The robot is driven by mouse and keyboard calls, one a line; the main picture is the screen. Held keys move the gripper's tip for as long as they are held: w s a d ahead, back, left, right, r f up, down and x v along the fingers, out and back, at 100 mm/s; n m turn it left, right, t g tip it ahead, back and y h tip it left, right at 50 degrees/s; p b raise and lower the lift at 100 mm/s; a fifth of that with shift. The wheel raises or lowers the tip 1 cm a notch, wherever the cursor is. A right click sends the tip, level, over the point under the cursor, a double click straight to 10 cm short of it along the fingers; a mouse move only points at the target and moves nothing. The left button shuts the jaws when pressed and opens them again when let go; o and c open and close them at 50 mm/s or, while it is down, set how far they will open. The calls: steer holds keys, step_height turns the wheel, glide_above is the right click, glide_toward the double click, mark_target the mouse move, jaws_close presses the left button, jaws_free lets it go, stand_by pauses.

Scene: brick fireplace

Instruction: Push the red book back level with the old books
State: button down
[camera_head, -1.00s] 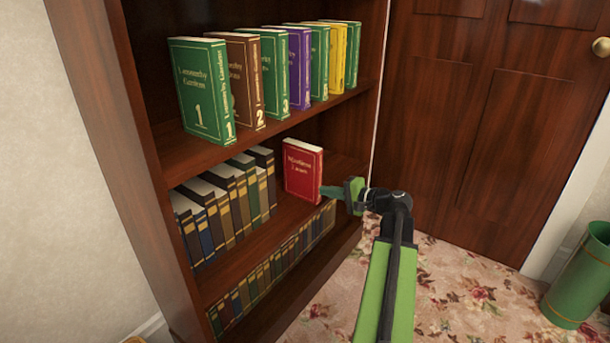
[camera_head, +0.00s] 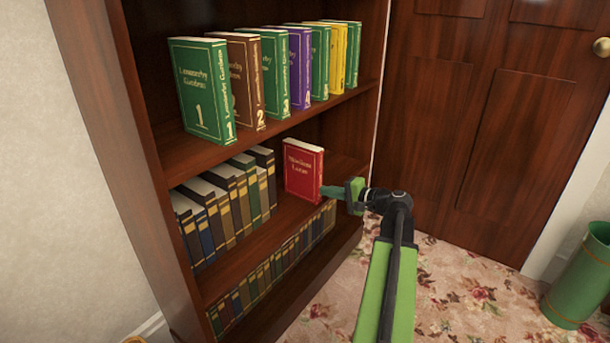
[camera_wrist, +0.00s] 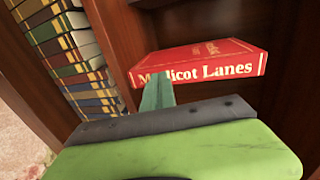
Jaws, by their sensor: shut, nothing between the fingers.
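The red book (camera_head: 303,170) stands upright on the middle shelf, to the right of a row of old dark books (camera_head: 226,200) with a gap between them. Its front part sticks out toward the shelf's edge. My gripper (camera_head: 328,191) is shut and empty, its tip at the lower part of the red book's spine. In the wrist view the red book (camera_wrist: 205,58) shows its spine with gold lettering, and the shut fingertips (camera_wrist: 158,92) overlap the spine's left part. They look touching or nearly so.
Numbered coloured volumes (camera_head: 262,80) stand on the shelf above. More dark books (camera_head: 270,268) fill the shelf below. A wooden door (camera_head: 480,120) is at the right, and a green bin (camera_head: 580,278) stands on the flowered carpet. The middle shelf is bare right of the red book.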

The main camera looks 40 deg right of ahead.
mark_target(309, 183)
steer(key=shift+w, duration=0.15)
steer(key=shift+r+x, duration=0.2)
steer(key=shift+x, duration=0.7)
steer(key=shift+r+x, duration=0.2)
steer(key=shift+x, duration=0.7)
steer(key=shift+w, duration=0.25)
steer(key=shift+r+x, duration=0.2)
steer(key=shift+x, duration=0.65)
steer(key=shift+r+x, duration=0.15)
steer(key=shift+x, duration=0.65)
steer(key=f+v, duration=0.2)
steer(key=v, duration=0.7)
steer(key=shift+s, duration=0.55)
steer(key=shift+s+f, duration=0.1)
